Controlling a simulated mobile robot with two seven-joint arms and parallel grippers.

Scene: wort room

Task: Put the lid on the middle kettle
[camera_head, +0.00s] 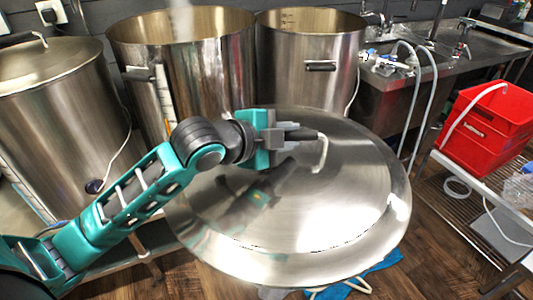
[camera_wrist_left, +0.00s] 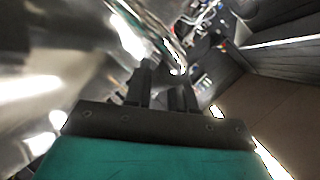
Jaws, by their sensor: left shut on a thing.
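A large round steel lid (camera_head: 340,215) hangs in front of the kettles, its top face towards me. My left gripper (camera_head: 308,136) is shut on the lid's handle (camera_head: 322,155); its fingers also show in the left wrist view (camera_wrist_left: 165,88), where the handle is hard to make out. The middle kettle (camera_head: 215,75) stands behind the lid and is open at the top. The lid is nearer to me than this kettle and lower than its rim, and it hides part of the kettle's lower front. My right gripper is not in view.
The left kettle (camera_head: 65,110) has a lid on it. The right kettle (camera_head: 320,85) is open. A sink counter (camera_head: 450,55) with hoses stands at the back right. A red crate (camera_head: 485,125) is on a rack at the right. Blue cloth (camera_head: 365,280) shows below the lid.

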